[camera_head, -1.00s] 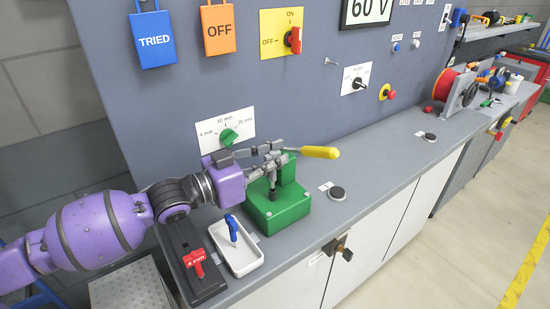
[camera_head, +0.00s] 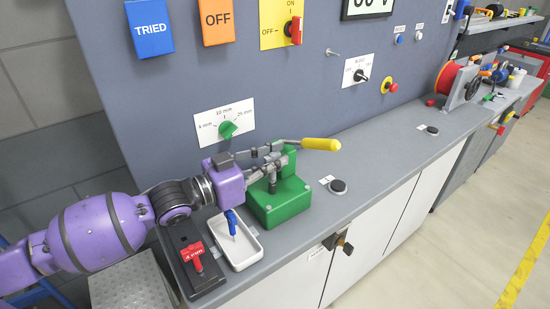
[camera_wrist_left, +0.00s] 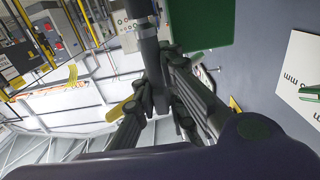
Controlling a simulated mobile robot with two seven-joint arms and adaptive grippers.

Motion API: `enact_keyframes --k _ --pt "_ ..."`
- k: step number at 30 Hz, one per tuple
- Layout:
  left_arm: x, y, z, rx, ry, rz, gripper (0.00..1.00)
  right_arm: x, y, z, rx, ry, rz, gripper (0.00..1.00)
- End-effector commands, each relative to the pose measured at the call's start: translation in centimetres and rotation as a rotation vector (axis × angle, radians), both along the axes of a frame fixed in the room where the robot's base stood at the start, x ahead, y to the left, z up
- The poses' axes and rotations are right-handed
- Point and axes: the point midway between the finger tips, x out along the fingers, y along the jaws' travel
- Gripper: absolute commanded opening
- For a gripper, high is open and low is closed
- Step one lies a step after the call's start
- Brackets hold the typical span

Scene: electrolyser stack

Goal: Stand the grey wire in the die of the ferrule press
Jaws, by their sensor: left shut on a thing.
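The grey wire (camera_wrist_left: 150,62) shows as a thick dark cylinder between the fingers of my left gripper (camera_wrist_left: 158,100), which is shut on it. In the head view the left gripper (camera_head: 268,160) is at the green ferrule press (camera_head: 292,207), and the wire (camera_head: 272,184) hangs roughly upright over its base. The die is hidden, and I cannot tell whether the wire's lower end is in it. The press's yellow lever handle (camera_head: 320,144) sticks out to the right. My right gripper is not in view.
In front of the press stand a white tray (camera_head: 244,262) with a blue piece (camera_head: 231,222) and a dark block (camera_head: 207,284) with a red 4 mm piece (camera_head: 192,257). A wall panel with a green dial (camera_head: 228,130) rises behind. The bench to the right is mostly free.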

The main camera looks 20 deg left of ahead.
Motion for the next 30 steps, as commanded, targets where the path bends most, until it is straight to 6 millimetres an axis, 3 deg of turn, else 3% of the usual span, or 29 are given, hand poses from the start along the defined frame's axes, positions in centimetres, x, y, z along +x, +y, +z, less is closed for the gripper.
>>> enact_keyframes --k 13,14,18,30 --pt "-0.01 0.01 -0.78 0.000 0.001 0.000 0.00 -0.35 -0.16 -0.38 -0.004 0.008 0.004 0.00" --pt "-0.01 0.01 -0.79 0.000 0.001 0.000 0.14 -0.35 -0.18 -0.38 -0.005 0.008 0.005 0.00" --pt "-0.01 0.01 -0.78 0.000 0.001 0.000 0.32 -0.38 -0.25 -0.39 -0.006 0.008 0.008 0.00" --pt "-0.40 0.40 -0.81 0.001 0.002 0.001 0.33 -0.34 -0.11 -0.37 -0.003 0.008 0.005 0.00"
